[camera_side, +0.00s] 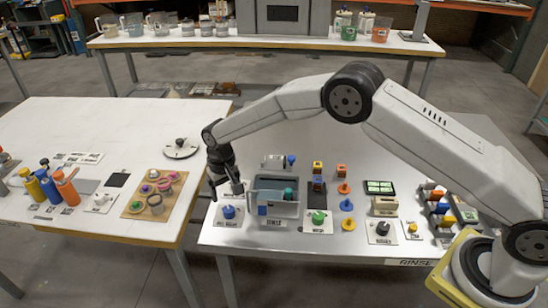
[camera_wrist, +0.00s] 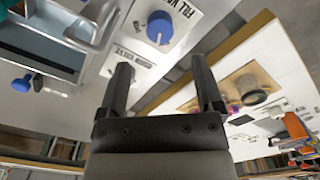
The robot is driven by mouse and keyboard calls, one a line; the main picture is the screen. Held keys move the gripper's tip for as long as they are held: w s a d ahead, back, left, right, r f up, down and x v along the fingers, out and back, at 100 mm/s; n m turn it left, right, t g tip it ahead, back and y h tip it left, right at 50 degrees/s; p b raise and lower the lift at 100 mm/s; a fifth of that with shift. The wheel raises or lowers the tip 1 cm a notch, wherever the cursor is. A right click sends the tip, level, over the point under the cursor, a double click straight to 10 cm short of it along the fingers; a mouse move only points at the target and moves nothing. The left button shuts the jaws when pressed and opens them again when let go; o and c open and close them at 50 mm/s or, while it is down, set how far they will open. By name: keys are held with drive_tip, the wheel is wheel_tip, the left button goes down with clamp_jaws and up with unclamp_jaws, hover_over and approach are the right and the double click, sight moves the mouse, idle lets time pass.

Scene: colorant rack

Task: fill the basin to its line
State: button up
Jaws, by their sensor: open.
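The basin (camera_side: 284,210) is a grey open box near the left end of the right-hand table. Part of it shows at the upper left of the wrist view (camera_wrist: 48,62), with a bluish-grey interior; I cannot make out a line or the water level. A blue round knob (camera_side: 229,212) stands on a white plate left of the basin. In the wrist view this blue knob (camera_wrist: 158,27) sits beside partly cut-off lettering that reads "FILL V". My gripper (camera_side: 228,190) is above and close to the knob. In the wrist view its two fingers (camera_wrist: 163,68) are apart with nothing between them.
A green knob (camera_side: 319,218) stands right of the basin, and a lying cylinder with a blue end (camera_side: 274,161) is behind it. A wooden tray of jars (camera_side: 137,207) and colored bottles (camera_side: 67,191) stand on the left table. A gap separates the tables.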

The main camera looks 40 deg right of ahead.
sight(229, 209)
drive_tip(key=shift+m, duration=0.6)
drive_tip(key=shift+f, duration=0.1)
drive_tip(key=shift+f, duration=3.8)
clamp_jaws()
